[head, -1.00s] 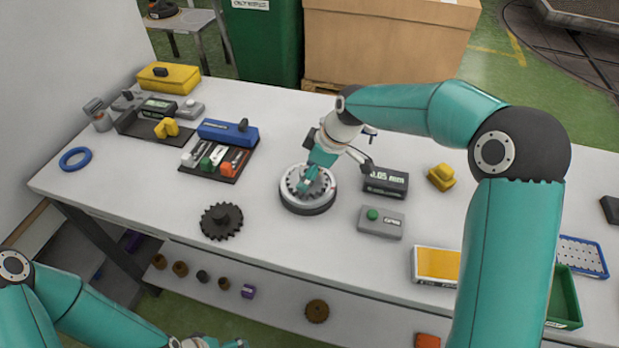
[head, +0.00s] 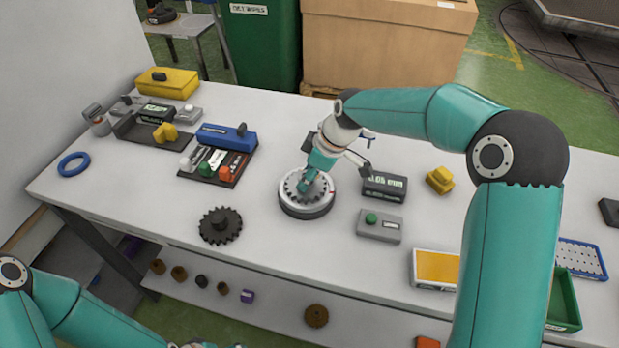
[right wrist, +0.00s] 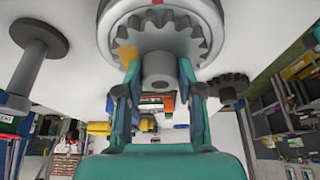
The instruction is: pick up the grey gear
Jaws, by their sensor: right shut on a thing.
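The grey gear (head: 300,185) sits on the round turntable (head: 306,208) with a pale rim near the table's middle. My right gripper (head: 306,186) reaches down to it from above and is shut on it. In the right wrist view the gear (right wrist: 172,38) shows its teeth and round hub, with the gripper's fingers (right wrist: 160,90) on either side of the hub. I cannot tell whether the gear is clear of the turntable. My left gripper (head: 205,345) shows only as a sliver at the bottom edge; its fingers are hidden.
A dark gear (head: 221,224) lies left of the turntable. A tray of coloured pieces (head: 216,167) is behind left. The table's front middle is clear.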

